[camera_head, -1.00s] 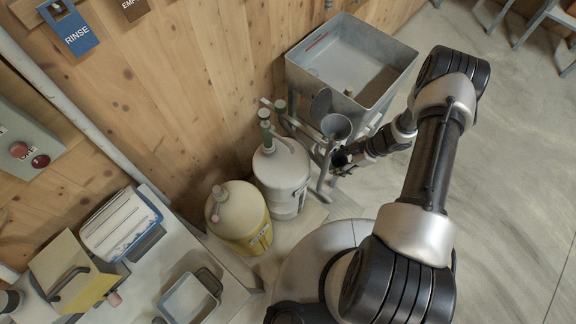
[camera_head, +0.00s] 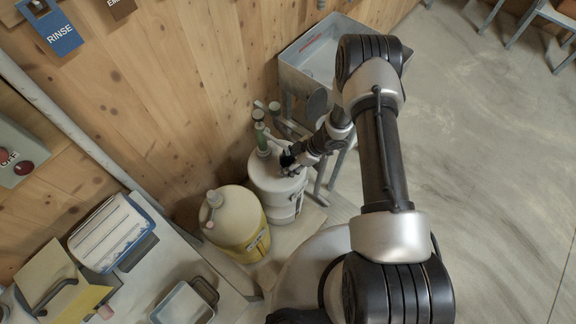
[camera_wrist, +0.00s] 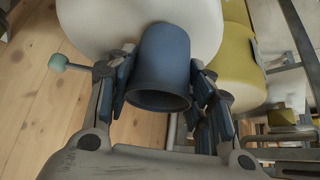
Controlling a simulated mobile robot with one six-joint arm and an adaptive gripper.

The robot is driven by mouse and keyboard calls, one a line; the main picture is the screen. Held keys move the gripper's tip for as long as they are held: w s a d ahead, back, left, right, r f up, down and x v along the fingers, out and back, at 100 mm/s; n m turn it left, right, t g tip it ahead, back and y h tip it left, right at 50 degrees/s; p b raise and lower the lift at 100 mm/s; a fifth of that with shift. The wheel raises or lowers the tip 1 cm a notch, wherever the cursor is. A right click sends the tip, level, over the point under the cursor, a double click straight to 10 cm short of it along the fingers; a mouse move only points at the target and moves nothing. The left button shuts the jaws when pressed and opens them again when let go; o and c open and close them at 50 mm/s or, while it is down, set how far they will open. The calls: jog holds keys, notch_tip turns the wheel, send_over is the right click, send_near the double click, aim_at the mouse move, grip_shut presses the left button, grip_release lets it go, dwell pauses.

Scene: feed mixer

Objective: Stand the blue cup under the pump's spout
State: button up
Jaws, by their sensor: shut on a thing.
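My gripper (camera_wrist: 163,88) is shut on the blue cup (camera_wrist: 163,62), which sits between the two fingers in the wrist view. The cup's round open end faces the camera. In the head view my gripper (camera_head: 289,160) is at the upper right side of the white container (camera_head: 277,190), and the cup cannot be made out there. A pump with a green handle (camera_head: 260,127) stands at the top of this container. The spout is not clear to me. In the wrist view the white container (camera_wrist: 90,20) is behind the cup; I cannot tell whether they touch.
A yellow container (camera_head: 236,222) stands left of the white one. A grey metal sink (camera_head: 305,60) is behind, with a funnel-like piece (camera_head: 317,98) near it. A table with a tray (camera_head: 186,303) is at lower left. The wooden wall is close; open floor lies right.

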jog(key=shift+f, duration=0.8)
jog(key=shift+f, duration=0.1)
jog(key=o, duration=0.4)
jog(key=shift+f+b, duration=0.15)
jog(key=shift+b, duration=0.15)
jog(key=o, duration=0.5)
jog(key=shift+r, duration=0.2)
